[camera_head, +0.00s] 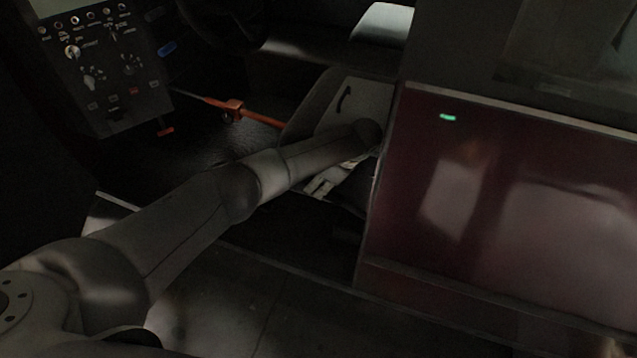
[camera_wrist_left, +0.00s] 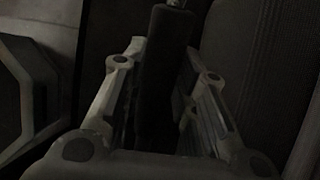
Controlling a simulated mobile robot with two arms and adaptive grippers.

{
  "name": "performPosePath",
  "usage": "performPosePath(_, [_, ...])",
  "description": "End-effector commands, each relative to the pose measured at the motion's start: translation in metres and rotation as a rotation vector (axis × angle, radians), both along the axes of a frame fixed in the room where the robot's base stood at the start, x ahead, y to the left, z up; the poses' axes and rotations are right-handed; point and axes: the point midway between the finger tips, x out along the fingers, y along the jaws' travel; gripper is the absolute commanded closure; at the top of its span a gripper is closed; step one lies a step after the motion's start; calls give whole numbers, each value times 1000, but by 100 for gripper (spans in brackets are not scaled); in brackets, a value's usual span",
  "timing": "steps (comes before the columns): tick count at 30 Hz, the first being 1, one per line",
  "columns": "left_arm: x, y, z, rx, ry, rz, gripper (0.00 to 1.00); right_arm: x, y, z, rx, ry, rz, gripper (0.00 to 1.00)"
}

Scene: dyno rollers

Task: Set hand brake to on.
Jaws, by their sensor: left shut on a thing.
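The hand brake (camera_wrist_left: 165,75) shows in the left wrist view as a dark, upright lever with a small lighter tip at its top. My left gripper (camera_wrist_left: 164,58) has one finger on each side of the lever and is shut on it. In the head view my left gripper (camera_head: 325,182) is low beside the seat, inside the vehicle's door opening. The hand brake cannot be made out in the head view. My right gripper is not in view.
A dark red body panel (camera_head: 500,190) with a small green light stands close to the right of my left arm. A control panel (camera_head: 105,65) with knobs is at the upper left. An orange bar (camera_head: 232,110) crosses the cab behind my arm, near the seat (camera_head: 350,105).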

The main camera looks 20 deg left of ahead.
Motion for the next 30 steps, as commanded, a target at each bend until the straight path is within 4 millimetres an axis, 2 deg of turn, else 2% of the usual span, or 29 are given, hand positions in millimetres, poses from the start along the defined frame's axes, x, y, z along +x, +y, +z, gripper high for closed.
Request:
performPosePath(1, [2,-3,4,0,-7,-6,100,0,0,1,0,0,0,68])
performPosePath(2, [2,-3,4,0,-7,-6,69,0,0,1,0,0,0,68])
performPosePath(6, [2,-2,3,0,-5,-5,51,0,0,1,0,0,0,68])
performPosePath(17, [1,-3,4,-1,-4,-4,51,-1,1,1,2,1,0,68])
performPosePath(30, [1,-32,61,-1,-5,-6,51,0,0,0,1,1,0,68])
